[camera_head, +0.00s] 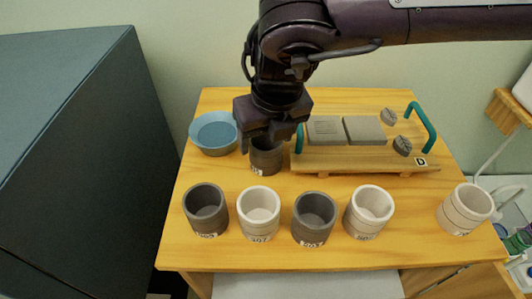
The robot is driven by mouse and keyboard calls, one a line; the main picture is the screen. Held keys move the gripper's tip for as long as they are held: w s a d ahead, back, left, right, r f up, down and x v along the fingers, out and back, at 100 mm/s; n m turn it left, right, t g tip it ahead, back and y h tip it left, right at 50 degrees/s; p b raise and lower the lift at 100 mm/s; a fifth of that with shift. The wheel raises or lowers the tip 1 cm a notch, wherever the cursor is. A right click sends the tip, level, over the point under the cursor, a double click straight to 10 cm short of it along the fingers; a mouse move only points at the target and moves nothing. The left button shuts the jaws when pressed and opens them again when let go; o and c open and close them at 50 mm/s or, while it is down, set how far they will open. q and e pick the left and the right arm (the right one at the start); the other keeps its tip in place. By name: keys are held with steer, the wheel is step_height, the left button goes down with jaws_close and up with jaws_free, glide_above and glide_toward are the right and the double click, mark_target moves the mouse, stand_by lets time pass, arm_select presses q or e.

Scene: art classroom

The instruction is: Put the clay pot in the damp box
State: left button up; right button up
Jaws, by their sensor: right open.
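Several cup-shaped clay pots with number labels stand upright on the wooden table. A dark grey pot (266,160) stands behind the front row, and my right gripper (271,137) is right over it, pointing down with open jaws. Its fingers hide the pot's upper part, so I cannot tell whether they touch it. The front row has a dark pot (206,212), a white pot (259,214), another dark pot (314,220) and another white pot (369,213). A white pot (465,210) stands apart at the right. I cannot make out a damp box. My left gripper is not in view.
A blue bowl (214,148) stands at the back left of the table (230,258). A wooden board (340,160) marked D, with teal handles and grey slabs, lies behind the row. A large dark box-like cabinet (75,150) fills the left. My right arm crosses the top.

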mark_target(265, 147)
steer(key=x, duration=0.2)
steer(key=p+x, duration=0.1)
steer(key=x, duration=0.2)
steer(key=shift+w, duration=0.25)
steer(key=c, duration=0.9)
steer(key=shift+c, duration=0.2)
steer(key=shift+r, duration=0.1)
step_height(265, 147, up, 20)
steer(key=shift+b, duration=0.3)
